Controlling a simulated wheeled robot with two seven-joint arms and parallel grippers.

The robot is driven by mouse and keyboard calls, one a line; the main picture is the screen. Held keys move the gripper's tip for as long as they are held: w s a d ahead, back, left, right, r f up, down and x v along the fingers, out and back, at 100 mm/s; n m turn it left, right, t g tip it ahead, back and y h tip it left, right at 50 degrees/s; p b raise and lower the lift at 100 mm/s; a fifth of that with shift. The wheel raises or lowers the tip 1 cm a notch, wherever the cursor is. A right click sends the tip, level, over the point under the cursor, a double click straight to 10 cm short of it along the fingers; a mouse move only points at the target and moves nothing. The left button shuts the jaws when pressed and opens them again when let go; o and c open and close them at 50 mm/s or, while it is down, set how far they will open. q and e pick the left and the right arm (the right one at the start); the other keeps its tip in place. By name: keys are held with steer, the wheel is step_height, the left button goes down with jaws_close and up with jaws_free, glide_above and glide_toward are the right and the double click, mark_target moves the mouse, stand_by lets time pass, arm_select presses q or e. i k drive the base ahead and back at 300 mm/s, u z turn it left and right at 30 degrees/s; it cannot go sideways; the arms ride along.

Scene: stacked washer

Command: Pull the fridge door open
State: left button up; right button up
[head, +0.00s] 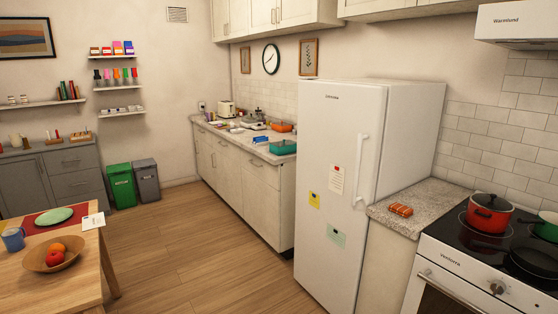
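A tall white fridge (325,200) stands right of the middle in the head view. Its door looks shut, with notes and magnets on its front. A long white vertical handle (361,168) runs along the door's right side. Neither of my grippers shows in this view.
A counter (250,150) with several items runs left of the fridge. A granite worktop (410,203) and a stove (480,262) with a red pot (489,212) stand to its right. A wooden table (60,285) is at the lower left. The wooden floor (200,255) before the fridge is clear.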

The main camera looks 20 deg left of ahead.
mark_target(340, 126)
steer(key=u, duration=0.9)
steer(key=i, duration=1.6)
steer(key=z, duration=0.2)
steer(key=i, duration=1.35)
steer(key=z, duration=1.2)
